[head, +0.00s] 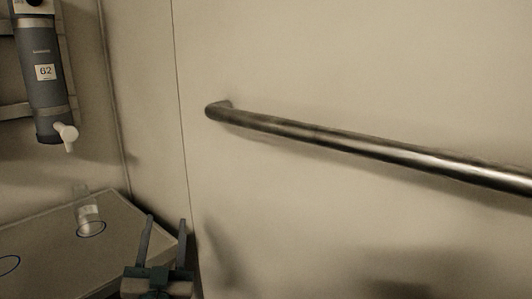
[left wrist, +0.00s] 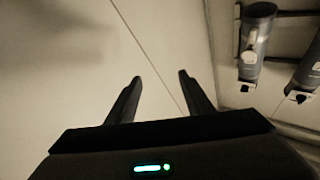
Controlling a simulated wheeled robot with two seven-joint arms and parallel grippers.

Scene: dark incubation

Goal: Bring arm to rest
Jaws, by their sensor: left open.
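My left gripper (head: 166,222) is at the lower left of the head view, fingers pointing up and apart, with nothing between them. It overlaps the right edge of the table in the picture. In the left wrist view the two dark fingers (left wrist: 160,75) are spread and empty, with a pale wall behind them. My right gripper is in neither view.
A grey dispenser labelled 62 (head: 46,95) hangs above; dispensers also show in the left wrist view (left wrist: 254,45). A metal rail (head: 370,147) crosses the wall.

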